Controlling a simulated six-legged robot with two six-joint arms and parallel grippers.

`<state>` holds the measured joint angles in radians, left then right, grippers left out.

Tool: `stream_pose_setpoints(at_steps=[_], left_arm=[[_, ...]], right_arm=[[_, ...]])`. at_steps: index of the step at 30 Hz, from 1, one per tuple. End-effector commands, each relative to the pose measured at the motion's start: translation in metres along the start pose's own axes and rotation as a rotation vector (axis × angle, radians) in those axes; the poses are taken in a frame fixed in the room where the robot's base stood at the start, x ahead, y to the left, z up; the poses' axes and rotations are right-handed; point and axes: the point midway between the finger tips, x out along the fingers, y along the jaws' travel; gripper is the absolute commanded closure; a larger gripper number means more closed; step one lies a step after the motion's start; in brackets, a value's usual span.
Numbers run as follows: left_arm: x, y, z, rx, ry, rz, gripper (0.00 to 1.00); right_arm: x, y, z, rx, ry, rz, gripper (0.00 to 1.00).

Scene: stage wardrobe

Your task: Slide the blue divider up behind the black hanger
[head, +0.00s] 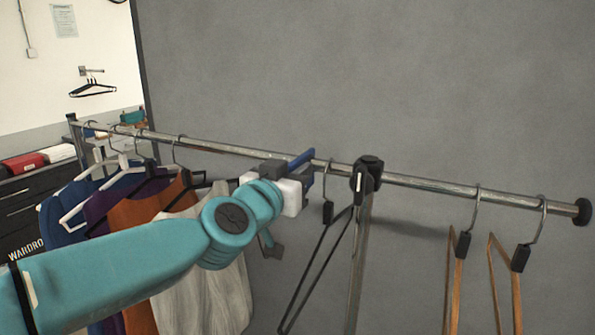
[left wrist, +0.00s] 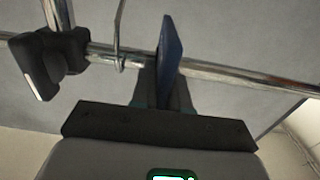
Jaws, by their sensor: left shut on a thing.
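The blue divider (head: 302,158) is on the metal rail (head: 420,183), mostly hidden by my left gripper (head: 290,172) in the head view. My left gripper is shut on it; in the left wrist view the blue divider (left wrist: 170,48) stands up between the fingers (left wrist: 163,95), across the rail. The black hanger (head: 317,262) hangs by its hook just right of the divider in the head view. In the left wrist view its hook (left wrist: 118,35) is left of the divider, with a short gap of bare rail between them. My right gripper is not in view.
A black rail joint (head: 369,165) with a post stands right of the black hanger. Two wooden hangers (head: 458,275) hang further right. Several garments (head: 150,215) hang left of my gripper. A grey wall (head: 400,80) is behind the rail.

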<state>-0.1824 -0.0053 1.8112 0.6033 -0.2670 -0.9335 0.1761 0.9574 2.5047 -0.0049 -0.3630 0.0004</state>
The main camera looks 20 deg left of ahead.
Motion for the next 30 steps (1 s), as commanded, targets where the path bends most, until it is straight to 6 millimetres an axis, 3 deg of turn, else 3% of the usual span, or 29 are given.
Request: stream_pose_setpoints(at_steps=[15,16,18,26,30], left_arm=[[-0.0008,-0.0032,-0.0031,0.001,0.006,-0.003,1.0],[-0.0008,-0.003,-0.003,0.001,0.006,-0.003,0.82],[-0.0008,-0.0026,-0.0029,0.001,0.006,-0.002,0.64],[-0.0006,-0.0004,-0.0015,0.001,0.003,-0.001,0.64],[-0.0099,0.0005,-0.0025,0.0,0.004,-0.001,0.64]], right_arm=[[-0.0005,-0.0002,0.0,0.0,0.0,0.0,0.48],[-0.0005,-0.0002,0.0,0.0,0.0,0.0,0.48],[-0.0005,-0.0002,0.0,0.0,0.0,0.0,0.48],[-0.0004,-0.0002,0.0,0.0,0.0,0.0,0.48],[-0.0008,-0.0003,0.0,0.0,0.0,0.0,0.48]])
